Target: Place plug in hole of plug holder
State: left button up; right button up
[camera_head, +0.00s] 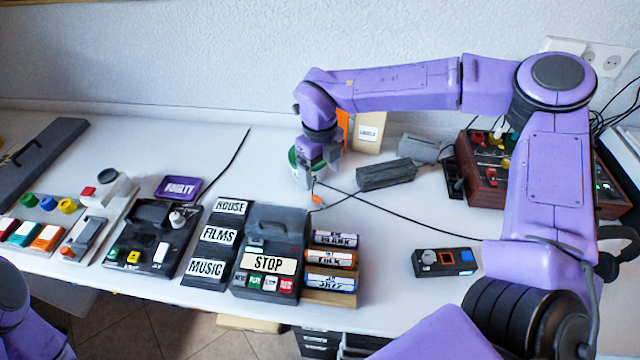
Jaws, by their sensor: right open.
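My right gripper (312,187) points down over the back middle of the table and is open. A small orange-and-dark piece (316,200), which may be the plug, shows right at its fingertips; I cannot tell whether they touch it. A thin black cable (400,220) runs from near there to the right. A small dark box (445,262) with a grey round part, an orange-framed square and a blue part lies at the front right. It may be the plug holder; its hole is not clear. My left gripper is out of view; only part of my left arm shows at the lower left.
A black device with a STOP label (268,262) stands at the front middle, beside a rack of labelled cylinders (333,262). Dark grey blocks (386,174) lie right of my gripper. A brown control box (485,175) stands behind my right arm. The table around the small dark box is clear.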

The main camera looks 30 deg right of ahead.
aim_at(319, 200)
notch_tip(319, 200, up, 3)
jog(key=s+n+g+h+p, duration=0.1)
jog(key=s+n+g+p, duration=0.2)
jog(key=p, duration=1.2)
jog(key=w+f+n+t+b, duration=0.1)
jog(key=f+n+b, duration=0.1)
jog(key=f+n, duration=0.2)
jog(key=w+f+n+t+b, duration=0.1)
jog(key=f+n, duration=0.4)
jog(key=n, duration=0.1)
jog(key=w+f+n+t+y+b, duration=0.1)
jog(key=f+n+b, duration=0.1)
jog(key=f+n, duration=0.2)
jog(key=shift+w+f+n+b, duration=0.25)
jog(key=shift+f+n+b, duration=0.15)
jog(key=shift+n, duration=0.1)
jog(key=shift+w+f, duration=0.1)
jog(key=shift+w, duration=0.05)
jog(key=shift+d, duration=0.1)
jog(key=shift+c, duration=0.3)
jog(key=shift+r, duration=0.2)
jog(key=c, duration=1.2)
jog(key=shift+o, duration=0.2)
